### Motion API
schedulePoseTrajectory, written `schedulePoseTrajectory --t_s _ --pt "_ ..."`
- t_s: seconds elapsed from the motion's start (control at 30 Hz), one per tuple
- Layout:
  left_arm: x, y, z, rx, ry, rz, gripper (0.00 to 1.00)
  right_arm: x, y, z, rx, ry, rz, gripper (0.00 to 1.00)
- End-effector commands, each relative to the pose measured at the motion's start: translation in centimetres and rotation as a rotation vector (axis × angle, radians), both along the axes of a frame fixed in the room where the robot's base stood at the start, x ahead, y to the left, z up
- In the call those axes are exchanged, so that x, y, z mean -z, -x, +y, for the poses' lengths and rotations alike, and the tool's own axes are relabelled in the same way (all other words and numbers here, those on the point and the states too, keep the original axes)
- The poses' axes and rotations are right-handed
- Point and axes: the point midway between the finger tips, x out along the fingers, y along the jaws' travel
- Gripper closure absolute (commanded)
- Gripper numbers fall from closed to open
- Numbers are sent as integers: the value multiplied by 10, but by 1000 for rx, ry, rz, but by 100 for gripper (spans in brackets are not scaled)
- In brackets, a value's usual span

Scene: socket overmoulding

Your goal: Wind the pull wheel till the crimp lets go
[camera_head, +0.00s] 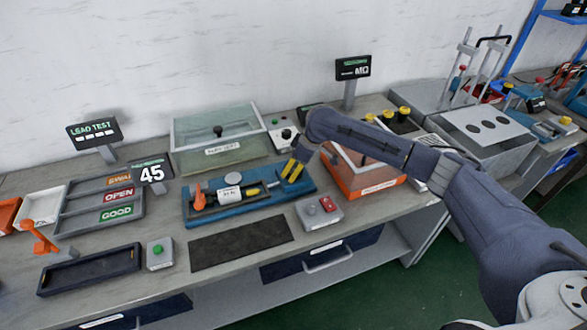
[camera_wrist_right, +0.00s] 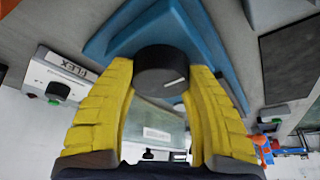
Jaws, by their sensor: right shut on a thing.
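The pull wheel is a black round knob with a white mark (camera_wrist_right: 162,72), between the two yellow fingers of my right gripper (camera_wrist_right: 162,85) in the right wrist view. The fingers are shut on it from both sides. In the head view my right gripper (camera_head: 292,170) is at the right end of the blue pull tester (camera_head: 240,215), and hides the wheel there. The tester bears an orange part (camera_head: 198,196), a white round dial (camera_head: 232,179) and a white labelled block (camera_head: 230,194). The crimp is too small to make out. My left gripper is not in view.
A red and grey button box (camera_head: 320,212) and a dark mat (camera_head: 240,243) lie in front of the tester. A lidded glass case (camera_head: 222,153) stands behind it. An orange-framed box (camera_head: 375,187) is close on the right. Sorting trays (camera_head: 75,226) are at left.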

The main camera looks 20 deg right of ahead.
Motion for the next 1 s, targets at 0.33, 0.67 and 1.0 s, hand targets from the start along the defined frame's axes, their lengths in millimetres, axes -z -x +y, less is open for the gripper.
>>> schedulePoseTrajectory --t_s 0.33,0.67,1.0 --pt "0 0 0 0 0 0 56 2 2 3 315 -2 3 77" --pt "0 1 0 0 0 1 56 2 1 3 556 -1 4 77" --pt "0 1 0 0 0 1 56 2 1 2 683 -1 5 77"
